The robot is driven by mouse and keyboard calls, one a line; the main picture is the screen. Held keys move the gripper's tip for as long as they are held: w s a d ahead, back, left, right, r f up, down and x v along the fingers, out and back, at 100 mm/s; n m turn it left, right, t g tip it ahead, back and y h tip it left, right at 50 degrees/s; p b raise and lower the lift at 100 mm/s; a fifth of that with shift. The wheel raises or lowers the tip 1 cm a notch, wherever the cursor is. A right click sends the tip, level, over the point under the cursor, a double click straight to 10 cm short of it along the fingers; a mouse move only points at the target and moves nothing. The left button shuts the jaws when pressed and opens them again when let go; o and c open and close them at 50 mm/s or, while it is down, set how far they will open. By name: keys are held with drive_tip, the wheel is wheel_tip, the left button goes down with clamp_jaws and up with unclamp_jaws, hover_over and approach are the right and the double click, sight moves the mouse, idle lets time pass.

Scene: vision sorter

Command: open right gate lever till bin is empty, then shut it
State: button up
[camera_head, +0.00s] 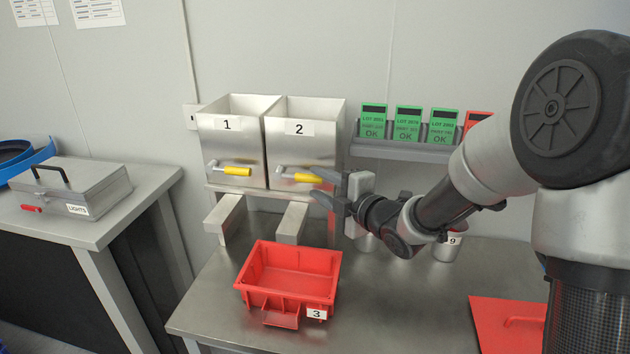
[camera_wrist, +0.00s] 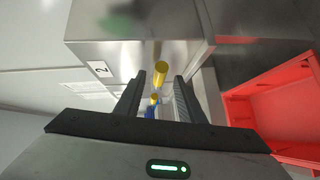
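Two metal bins stand side by side, the left marked 1 (camera_head: 232,125) and the right marked 2 (camera_head: 305,128). Each has a yellow-handled gate lever on its front. The right lever (camera_head: 308,178) points sideways to the right; the left lever (camera_head: 238,171) lies the same way. My gripper (camera_head: 322,187) is open at the right end of the right lever. In the wrist view the right lever's yellow end (camera_wrist: 161,75) shows ahead, in line with the gap between my fingers (camera_wrist: 160,100), with no clear contact. The upper inner walls of both bins look bare; their bottoms are hidden.
A red tray marked 3 (camera_head: 290,285) sits on the bench below the bins and looks empty. Metal chutes (camera_head: 292,223) jut out under the bins. Metal cups (camera_head: 446,247) stand behind my wrist.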

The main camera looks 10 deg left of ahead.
sight(298, 176)
drive_tip(key=shift+x, duration=1.3)
clamp_jaws()
drive_tip(key=shift+r, duration=0.15)
